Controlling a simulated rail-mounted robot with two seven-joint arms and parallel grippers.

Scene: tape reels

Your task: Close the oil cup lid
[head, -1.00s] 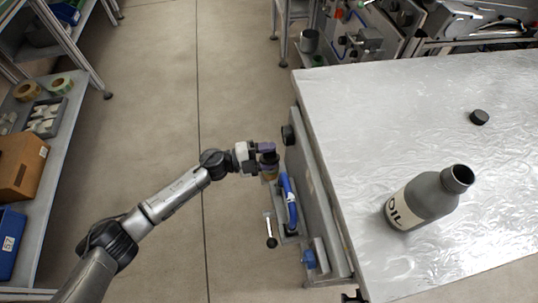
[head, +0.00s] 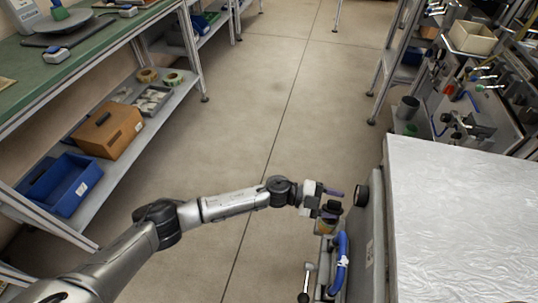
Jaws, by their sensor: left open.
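A small amber oil cup (head: 325,228) is at the side of the metal-topped machine, just below my left gripper. A dark piece that may be its lid shows between and below the fingers; whether the lid is open or shut I cannot tell. My left gripper (head: 335,204) is open, with purple fingertips, right above the cup and partly hiding it. I cannot tell if a finger touches the lid. My right gripper is not in view.
A round black knob (head: 362,195) sticks out of the machine side, close right of the gripper. A blue handle (head: 342,262) and a lever (head: 306,283) are below. The silver top (head: 455,220) is at right. Open floor (head: 260,130) and a shelf with a blue bin (head: 62,184) lie left.

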